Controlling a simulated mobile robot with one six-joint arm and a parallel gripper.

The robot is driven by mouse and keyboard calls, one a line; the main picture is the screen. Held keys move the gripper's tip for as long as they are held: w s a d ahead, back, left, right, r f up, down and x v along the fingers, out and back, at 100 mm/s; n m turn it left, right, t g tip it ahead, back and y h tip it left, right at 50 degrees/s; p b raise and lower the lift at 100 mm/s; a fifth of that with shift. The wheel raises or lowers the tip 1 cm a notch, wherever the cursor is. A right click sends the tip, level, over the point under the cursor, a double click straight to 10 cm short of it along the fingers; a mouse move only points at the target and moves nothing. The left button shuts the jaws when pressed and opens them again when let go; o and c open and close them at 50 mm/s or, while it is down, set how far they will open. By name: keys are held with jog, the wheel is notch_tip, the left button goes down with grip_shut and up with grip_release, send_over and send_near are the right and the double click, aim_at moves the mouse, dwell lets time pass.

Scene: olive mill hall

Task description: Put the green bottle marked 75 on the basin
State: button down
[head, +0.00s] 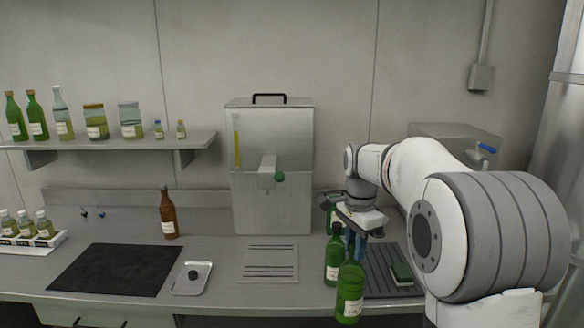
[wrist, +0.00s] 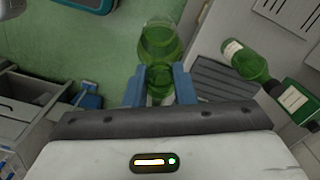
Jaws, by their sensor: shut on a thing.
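My gripper (head: 354,243) is shut on a green bottle (head: 350,297) by its neck, between blue fingers. The bottle hangs upright in front of the counter's front edge. It has a pale label whose number I cannot read. The wrist view shows the same bottle (wrist: 160,42) between the fingertips, above a green floor. A second green bottle (head: 332,262) with a pale label stands on the counter just behind it. Another green bottle (head: 330,207) is partly hidden behind that one and my arm. I cannot clearly make out a basin.
A vented plate (head: 270,264), metal tank (head: 271,205), small tray (head: 191,281), brown bottle (head: 167,216) and black mat (head: 115,270) are to the left. More bottles stand on the shelf (head: 110,143).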

aim_at(348, 309)
notch_tip(348, 309, down, 20)
jog(key=n+b, duration=0.2)
jog(key=n, duration=0.4)
jog(key=shift+f+n, duration=0.15)
jog(key=shift+n, duration=0.25)
jog(key=s+f+n, duration=0.2)
jog(key=f+n, duration=0.1)
jog(key=f, duration=0.4)
jog(key=s+f+n+b, duration=0.1)
jog(key=s+f+n, duration=0.1)
jog(key=f, duration=0.5)
jog(key=shift+s+n, duration=0.4)
jog(key=shift+n, duration=0.2)
jog(key=shift+d, duration=0.2)
